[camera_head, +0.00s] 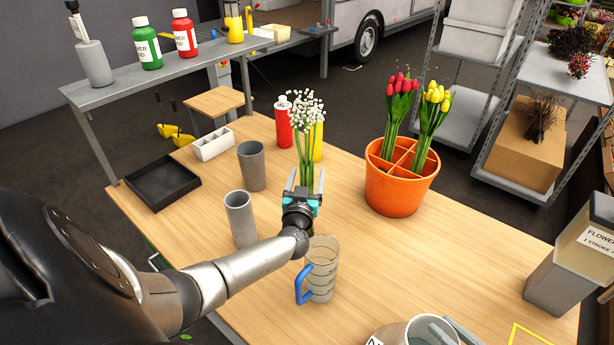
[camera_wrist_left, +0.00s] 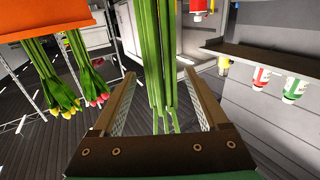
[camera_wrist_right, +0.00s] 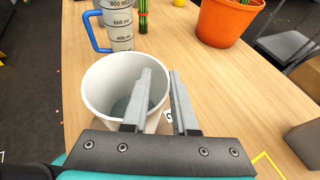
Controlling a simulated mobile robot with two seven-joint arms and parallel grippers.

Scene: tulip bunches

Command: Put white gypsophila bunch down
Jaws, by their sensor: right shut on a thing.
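The white gypsophila bunch (camera_head: 305,112) is upright over the middle of the wooden table, white flowers at the top and green stems below. My left gripper (camera_head: 304,182) is around its stems. In the left wrist view the stems (camera_wrist_left: 158,55) pass between the fingers of the left gripper (camera_wrist_left: 160,92), with a gap on both sides. The flowers are outside that view. In the right wrist view my right gripper (camera_wrist_right: 160,72) is shut on the wall of a white bucket (camera_wrist_right: 100,98), one finger inside the rim. The bucket's rim also shows at the head view's bottom edge (camera_head: 409,335).
An orange divided pot (camera_head: 395,195) holds red and yellow tulips. A measuring jug (camera_head: 320,268) with blue handle stands in front of the left gripper. Two grey cups (camera_head: 240,218) (camera_head: 251,165) stand left, red (camera_head: 283,124) and yellow (camera_head: 317,142) bottles behind.

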